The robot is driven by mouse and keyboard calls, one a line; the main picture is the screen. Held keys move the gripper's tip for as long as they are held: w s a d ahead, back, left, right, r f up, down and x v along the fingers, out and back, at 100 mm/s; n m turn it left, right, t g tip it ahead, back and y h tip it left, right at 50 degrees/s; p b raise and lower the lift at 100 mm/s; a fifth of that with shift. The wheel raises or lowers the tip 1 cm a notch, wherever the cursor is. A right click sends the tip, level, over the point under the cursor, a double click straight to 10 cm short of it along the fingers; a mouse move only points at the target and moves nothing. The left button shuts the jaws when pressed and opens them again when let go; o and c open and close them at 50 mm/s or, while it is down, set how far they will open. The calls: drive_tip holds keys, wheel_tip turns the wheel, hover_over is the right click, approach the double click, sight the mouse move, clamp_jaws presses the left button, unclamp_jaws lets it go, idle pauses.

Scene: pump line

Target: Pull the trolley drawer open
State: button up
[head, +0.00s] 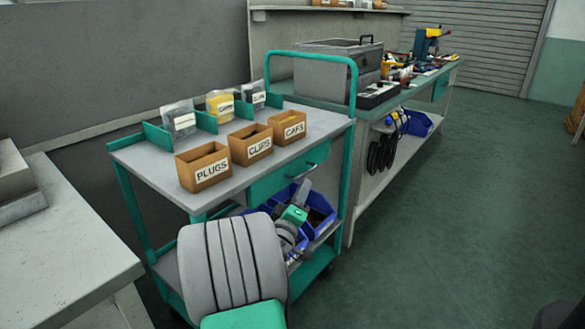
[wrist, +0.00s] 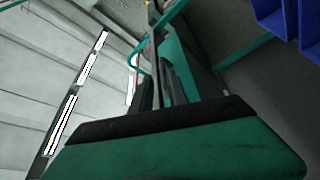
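The teal trolley (head: 160,165) has a grey top. Its teal drawer front (head: 270,187) sits under the top's front edge, flush with it, so the drawer looks closed. A slim bar handle (head: 303,172) runs along the drawer front. My gripper (head: 303,187) is just below and in front of the handle, and appears apart from it; my arm hides part of the drawer's lower left. In the wrist view, the green and black gripper body fills the bottom, and dark finger shapes (wrist: 178,85) point up the picture. Their opening is not clear.
Boxes labelled PLUGS (head: 205,170), CLIPS (head: 250,147) and CAPS (head: 287,128) stand on the trolley top. Blue bins (head: 318,212) sit on the lower shelf near my gripper. A workbench (head: 410,98) stands behind, a grey table (head: 70,240) at left.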

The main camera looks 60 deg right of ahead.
sight(308, 172)
drive_tip(key=x, duration=0.5)
drive_tip(key=p+x, duration=0.1)
drive_tip(key=x, duration=0.2)
drive_tip(key=shift+w, duration=0.3)
clamp_jaws()
idle(1.1)
